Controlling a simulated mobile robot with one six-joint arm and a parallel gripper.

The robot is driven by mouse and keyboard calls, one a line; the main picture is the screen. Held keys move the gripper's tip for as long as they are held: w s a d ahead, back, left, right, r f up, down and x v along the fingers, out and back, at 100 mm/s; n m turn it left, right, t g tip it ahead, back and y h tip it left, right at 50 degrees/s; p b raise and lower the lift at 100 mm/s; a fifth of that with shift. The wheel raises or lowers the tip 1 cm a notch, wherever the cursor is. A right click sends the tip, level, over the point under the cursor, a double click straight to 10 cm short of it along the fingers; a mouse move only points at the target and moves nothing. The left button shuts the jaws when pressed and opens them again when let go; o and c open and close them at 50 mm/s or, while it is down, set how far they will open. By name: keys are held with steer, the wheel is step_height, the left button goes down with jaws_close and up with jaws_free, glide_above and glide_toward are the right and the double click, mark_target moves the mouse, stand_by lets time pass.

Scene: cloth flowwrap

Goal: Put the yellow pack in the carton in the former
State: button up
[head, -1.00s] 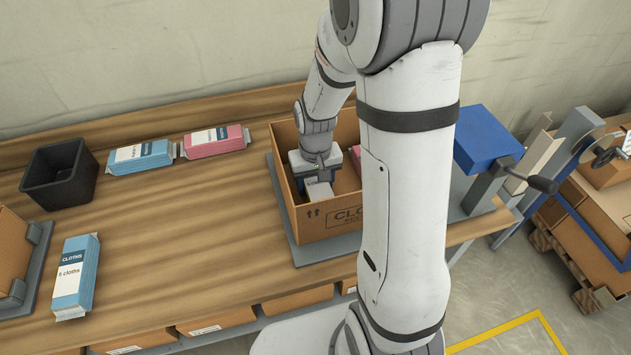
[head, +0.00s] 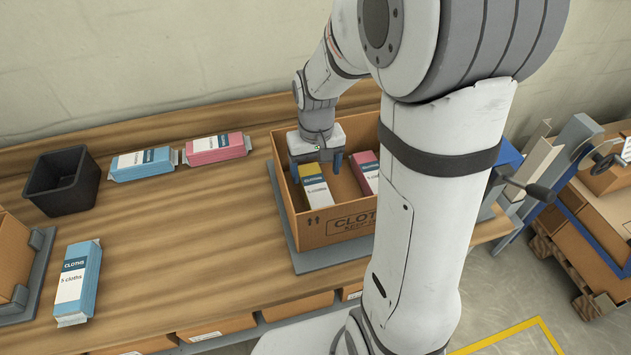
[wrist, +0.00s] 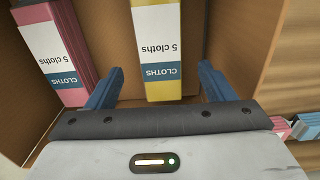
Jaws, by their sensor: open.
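The yellow pack (head: 314,184) lies in the left part of the open cardboard carton (head: 340,227). It also shows in the wrist view (wrist: 157,50), with a white label and a blue band. My gripper (head: 321,165) is over the carton. In the wrist view its two blue fingers (wrist: 157,85) are open, one on each side of the yellow pack's near end, with gaps between. I cannot tell how far the fingertips reach down beside the pack. No former can be made out for certain; a blue piece of equipment (head: 507,165) is partly hidden behind my arm.
A pink pack (head: 366,172) lies in the carton right of the yellow one. Blue (head: 143,163) and pink (head: 216,148) packs lie at the back of the bench, another blue pack (head: 77,282) at front left. A black bin (head: 62,180) stands at left. The bench middle is clear.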

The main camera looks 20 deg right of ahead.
mark_target(316, 187)
steer(key=s+r+t, duration=0.2)
steer(key=s+r, duration=0.8)
steer(key=s, duration=0.4)
steer(key=shift+t, duration=0.3)
steer(key=shift+r+p, duration=0.6)
steer(key=shift+p, duration=0.1)
